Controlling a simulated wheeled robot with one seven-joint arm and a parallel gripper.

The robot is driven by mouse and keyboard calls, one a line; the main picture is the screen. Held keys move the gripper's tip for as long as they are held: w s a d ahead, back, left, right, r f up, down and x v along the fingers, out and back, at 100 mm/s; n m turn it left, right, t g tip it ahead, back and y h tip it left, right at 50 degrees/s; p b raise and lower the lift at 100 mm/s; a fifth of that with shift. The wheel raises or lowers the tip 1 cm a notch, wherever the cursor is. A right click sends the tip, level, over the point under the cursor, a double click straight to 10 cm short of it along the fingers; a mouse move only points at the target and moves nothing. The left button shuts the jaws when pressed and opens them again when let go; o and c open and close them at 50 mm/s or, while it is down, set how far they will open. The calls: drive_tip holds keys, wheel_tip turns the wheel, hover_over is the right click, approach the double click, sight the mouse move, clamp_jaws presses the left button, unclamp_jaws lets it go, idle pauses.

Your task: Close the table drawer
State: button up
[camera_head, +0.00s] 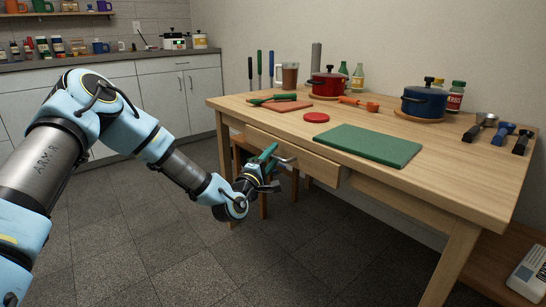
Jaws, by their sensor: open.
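The wooden table (455,195) stands at the right, seen from its front corner. Its drawer (318,166) is under the front edge of the tabletop, and its front stands out a little from the table's front. A grey metal piece by the fingers may be the drawer handle. I cannot tell whether the gripper touches the drawer. The inside of the drawer is hidden.
On the tabletop are a green board (368,146), a red pot (328,84), a blue pot (424,101) and several utensils. A wooden stool (263,205) is partly under the table. The grey tiled floor (150,250) before the table is clear. White cabinets (190,98) line the back.

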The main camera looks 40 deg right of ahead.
sight(283, 152)
drive_tip(key=shift+c, duration=0.2)
clamp_jaws()
idle(1.1)
drive_tip(key=d, duration=0.2)
drive_tip(key=d+b, duration=0.1)
drive_tip(key=shift+s+d+f, duration=0.15)
drive_tip(key=shift+d, duration=0.4)
